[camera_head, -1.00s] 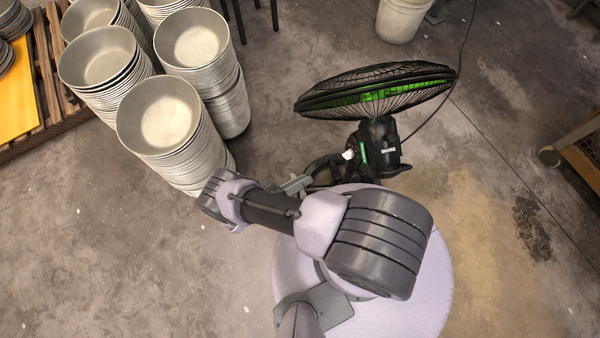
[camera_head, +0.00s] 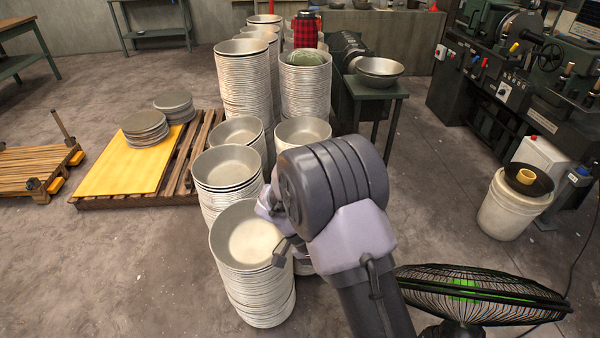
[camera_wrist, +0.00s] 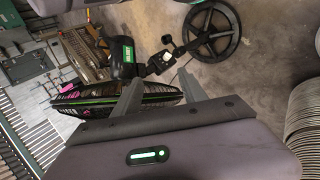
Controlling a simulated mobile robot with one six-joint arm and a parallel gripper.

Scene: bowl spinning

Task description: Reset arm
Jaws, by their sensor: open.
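My gripper (camera_wrist: 160,84) shows in the wrist view with its two grey fingers apart. Nothing is held between them. A black fan with green parts (camera_head: 480,297) stands at the lower right of the head view. It also shows beyond the fingers in the wrist view (camera_wrist: 72,93), with its round base on the floor.
Tall stacks of metal bowls (camera_head: 262,295) stand left of and behind my arm. A pallet with a yellow board (camera_head: 120,172) lies at left, a white bucket (camera_head: 505,210) at right. Floor at front left is clear.

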